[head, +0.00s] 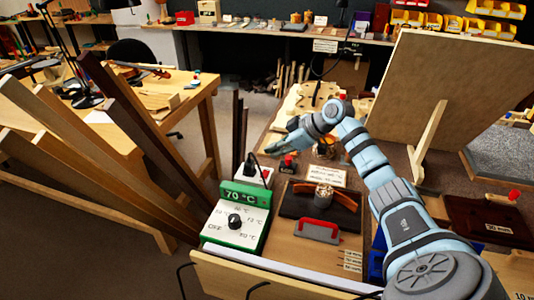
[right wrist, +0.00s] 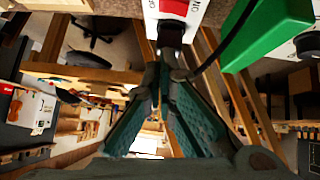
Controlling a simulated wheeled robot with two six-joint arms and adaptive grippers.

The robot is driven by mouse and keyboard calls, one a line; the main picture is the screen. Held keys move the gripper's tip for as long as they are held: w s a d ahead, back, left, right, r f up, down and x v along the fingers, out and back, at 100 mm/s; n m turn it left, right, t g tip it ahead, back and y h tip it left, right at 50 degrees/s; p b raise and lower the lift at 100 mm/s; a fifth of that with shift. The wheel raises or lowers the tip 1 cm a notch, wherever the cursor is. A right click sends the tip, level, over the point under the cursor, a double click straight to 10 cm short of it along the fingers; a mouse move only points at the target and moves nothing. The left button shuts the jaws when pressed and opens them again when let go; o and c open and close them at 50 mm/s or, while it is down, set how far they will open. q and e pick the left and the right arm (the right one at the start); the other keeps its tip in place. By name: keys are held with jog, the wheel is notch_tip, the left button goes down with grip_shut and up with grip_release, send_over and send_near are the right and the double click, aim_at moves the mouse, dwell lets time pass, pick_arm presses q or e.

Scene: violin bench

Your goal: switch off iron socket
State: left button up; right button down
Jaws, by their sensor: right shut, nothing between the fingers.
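The iron socket (head: 266,178), a small white box with a red part and a black plug, stands behind the green control box (head: 236,222) that reads 70 °C. In the right wrist view the socket's white and red face (right wrist: 174,8) is at the top edge, with the dark plug (right wrist: 170,36) below it. My right gripper (head: 269,151) is shut and empty, just above and behind the socket. Its fingertips (right wrist: 165,68) point towards the plug; I cannot tell whether they touch. The switch position is not clear. My left gripper is out of view.
Dark and light wood strips (head: 130,130) lean up at the left. A red-and-black item (head: 287,163) stands right of the socket. A large board (head: 440,95) stands at right.

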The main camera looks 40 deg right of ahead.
jog(key=d+v, duration=0.1)
jog(key=v, duration=0.5)
jog(key=shift+d+r, duration=0.2)
jog(key=shift+r, duration=0.05)
